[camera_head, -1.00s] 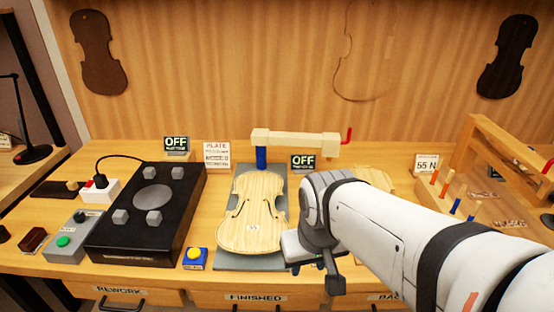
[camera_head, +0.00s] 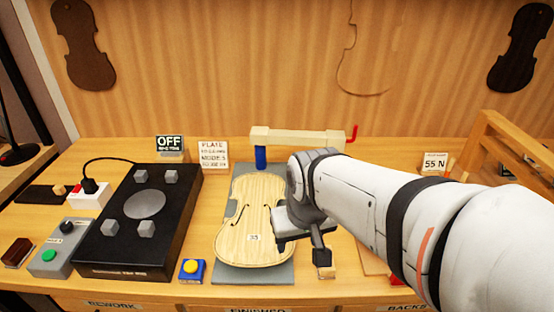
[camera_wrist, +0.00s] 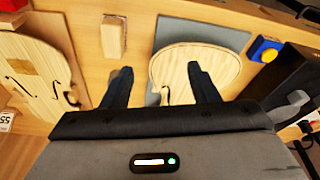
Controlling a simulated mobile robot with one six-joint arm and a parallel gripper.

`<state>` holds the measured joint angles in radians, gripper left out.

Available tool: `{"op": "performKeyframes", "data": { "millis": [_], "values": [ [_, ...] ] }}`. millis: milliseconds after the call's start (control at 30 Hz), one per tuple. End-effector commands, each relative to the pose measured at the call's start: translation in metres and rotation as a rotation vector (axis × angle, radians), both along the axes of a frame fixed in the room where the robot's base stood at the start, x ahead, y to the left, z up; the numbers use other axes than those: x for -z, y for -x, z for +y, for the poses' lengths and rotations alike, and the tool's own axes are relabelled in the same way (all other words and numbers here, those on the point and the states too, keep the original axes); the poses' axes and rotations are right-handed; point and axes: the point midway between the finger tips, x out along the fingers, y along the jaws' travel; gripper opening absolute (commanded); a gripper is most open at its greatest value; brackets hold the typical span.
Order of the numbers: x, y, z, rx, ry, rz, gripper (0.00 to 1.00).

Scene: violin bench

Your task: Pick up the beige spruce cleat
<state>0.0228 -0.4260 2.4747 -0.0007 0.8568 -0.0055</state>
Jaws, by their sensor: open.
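The beige cleat, a small light wood block, lies near the bench's front edge, just right of the grey mat. It shows in the head view (camera_head: 325,271) just below my gripper (camera_head: 303,240), and in the wrist view (camera_wrist: 113,37) beyond the fingertips. My gripper (camera_wrist: 159,70) is open and empty in the wrist view. Its fingers point toward the bench, with the cleat beyond the left finger and apart from it. The right finger overlaps the violin plate in the picture.
The pale violin plate (camera_head: 252,215) lies on the grey mat (camera_head: 222,268) beside the cleat. Another plate (camera_wrist: 35,75) lies on the other side. A beige clamp bar (camera_head: 295,138) spans the back. A blue box with a yellow button (camera_head: 191,270) and a black machine (camera_head: 140,225) stand left.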

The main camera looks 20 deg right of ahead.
Motion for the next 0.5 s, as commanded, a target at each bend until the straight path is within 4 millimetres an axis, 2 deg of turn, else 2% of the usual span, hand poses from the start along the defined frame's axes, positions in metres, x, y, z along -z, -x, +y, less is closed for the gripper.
{"op": "performKeyframes", "data": {
  "millis": [133,300,400,500],
  "values": [
    [0.007,-0.052,-0.018,0.054,-0.001,-0.024,0.66],
    [0.029,-0.12,-0.058,0.141,0.002,-0.073,0.66],
    [0.045,-0.153,-0.084,0.185,0.006,-0.102,0.66],
    [0.061,-0.176,-0.106,0.219,0.012,-0.124,0.66]
  ]
}}
